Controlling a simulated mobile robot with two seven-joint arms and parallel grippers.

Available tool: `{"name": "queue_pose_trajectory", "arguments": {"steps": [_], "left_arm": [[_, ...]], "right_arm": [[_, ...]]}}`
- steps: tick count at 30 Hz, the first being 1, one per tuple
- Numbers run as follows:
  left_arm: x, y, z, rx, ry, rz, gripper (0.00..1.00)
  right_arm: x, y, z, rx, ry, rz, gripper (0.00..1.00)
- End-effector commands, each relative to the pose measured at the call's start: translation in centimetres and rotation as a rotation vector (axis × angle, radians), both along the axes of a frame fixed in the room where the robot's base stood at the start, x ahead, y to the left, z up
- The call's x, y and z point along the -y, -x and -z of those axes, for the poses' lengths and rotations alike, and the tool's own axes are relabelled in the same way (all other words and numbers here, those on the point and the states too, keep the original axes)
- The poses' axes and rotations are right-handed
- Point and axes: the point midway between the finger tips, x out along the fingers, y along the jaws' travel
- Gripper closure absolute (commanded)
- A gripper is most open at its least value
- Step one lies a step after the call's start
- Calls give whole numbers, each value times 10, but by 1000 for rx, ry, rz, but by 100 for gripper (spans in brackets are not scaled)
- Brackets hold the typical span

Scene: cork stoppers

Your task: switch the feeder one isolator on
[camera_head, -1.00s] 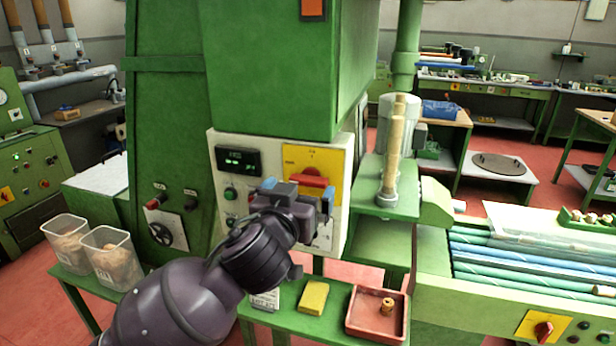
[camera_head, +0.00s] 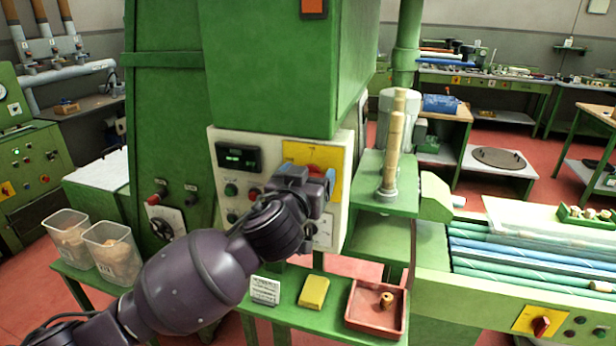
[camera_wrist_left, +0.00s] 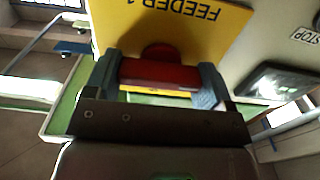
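The feeder one isolator is a red handle (camera_head: 315,168) on a yellow plate (camera_head: 296,151) on the white panel (camera_head: 222,178). In the left wrist view the plate (camera_wrist_left: 190,22) reads FEEDER 1, upside down. The red handle (camera_wrist_left: 160,73) lies crosswise there, with a round red hub behind it. My left gripper (camera_head: 311,177) is at the handle, its fingers meeting both ends of it, so it looks shut on the handle. In the head view the gripper hides most of the handle. My right gripper is not in view.
The panel also has a dark display (camera_head: 238,157) and several buttons left of the isolator. Another red switch (camera_head: 541,326) sits on a yellow plate at lower right.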

Motion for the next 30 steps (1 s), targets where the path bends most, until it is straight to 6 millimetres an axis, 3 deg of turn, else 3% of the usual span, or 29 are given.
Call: {"name": "queue_pose_trajectory", "arguments": {"steps": [3,14,30], "left_arm": [[0,0,0,0,0,0,47],[0,0,0,19,-62,0,47],[1,1,1,158,-491,-1,47]], "right_arm": [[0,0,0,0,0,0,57],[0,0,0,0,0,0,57],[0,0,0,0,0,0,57]]}}
